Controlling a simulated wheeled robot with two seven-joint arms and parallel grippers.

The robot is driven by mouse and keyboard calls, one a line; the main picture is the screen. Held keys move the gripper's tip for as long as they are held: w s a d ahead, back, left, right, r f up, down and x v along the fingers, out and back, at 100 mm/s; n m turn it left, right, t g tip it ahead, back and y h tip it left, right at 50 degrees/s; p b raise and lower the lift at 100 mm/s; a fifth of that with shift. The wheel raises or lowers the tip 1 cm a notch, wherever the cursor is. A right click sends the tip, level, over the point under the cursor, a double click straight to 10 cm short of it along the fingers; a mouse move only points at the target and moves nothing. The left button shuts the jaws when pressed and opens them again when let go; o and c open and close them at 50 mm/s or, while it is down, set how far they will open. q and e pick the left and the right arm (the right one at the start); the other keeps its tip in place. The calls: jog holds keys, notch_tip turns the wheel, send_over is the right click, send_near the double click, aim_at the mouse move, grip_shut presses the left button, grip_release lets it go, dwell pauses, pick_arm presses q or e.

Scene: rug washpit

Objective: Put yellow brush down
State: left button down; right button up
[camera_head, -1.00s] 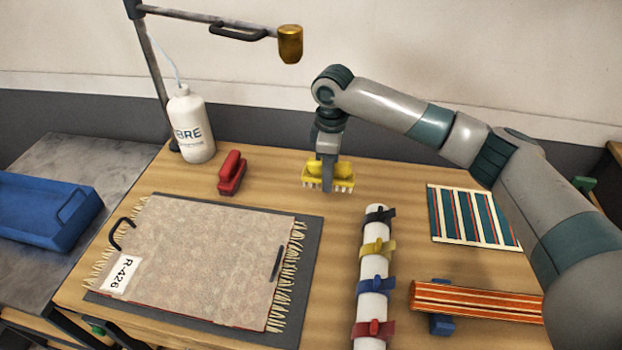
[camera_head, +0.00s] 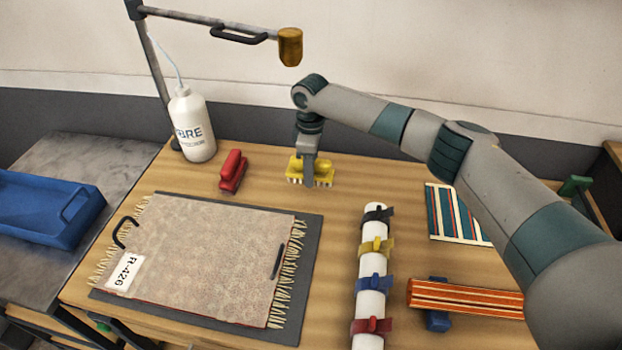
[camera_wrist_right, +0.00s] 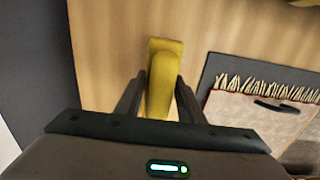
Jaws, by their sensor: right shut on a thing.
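The yellow brush (camera_head: 325,171) is near the back of the wooden table, with its pale bristles pointing down. My right gripper (camera_head: 308,178) is shut on it from above. In the right wrist view the yellow handle (camera_wrist_right: 163,80) lies between the two fingers of my right gripper (camera_wrist_right: 160,95). The bristles look at or just above the table top; I cannot tell whether they touch it. My left gripper is not in view.
A red brush (camera_head: 232,171) stands to the left. A fringed rug (camera_head: 200,255) lies on a dark mat at the front. A white bottle (camera_head: 192,128), a white roll with coloured straps (camera_head: 370,305), a striped textile (camera_head: 455,213) and an orange striped roll (camera_head: 465,298) surround the spot. A blue tray (camera_head: 40,235) is far left.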

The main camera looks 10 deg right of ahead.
jog(key=shift+f+p, duration=1.15)
jog(key=shift+f, duration=0.6)
jog(key=o, duration=1)
jog(key=shift+f, duration=0.1)
jog(key=shift+f+b, duration=0.2)
jog(key=shift+b, duration=0.3)
jog(key=r+b, duration=0.1)
jog(key=r, duration=0.1)
jog(key=r+b, duration=0.1)
jog(key=r, duration=0.1)
jog(key=r+b, duration=0.1)
jog(key=r, duration=0.1)
jog(key=shift+s+d+r, duration=0.2)
jog(key=shift+s+r, duration=0.05)
jog(key=shift+r, duration=0.65)
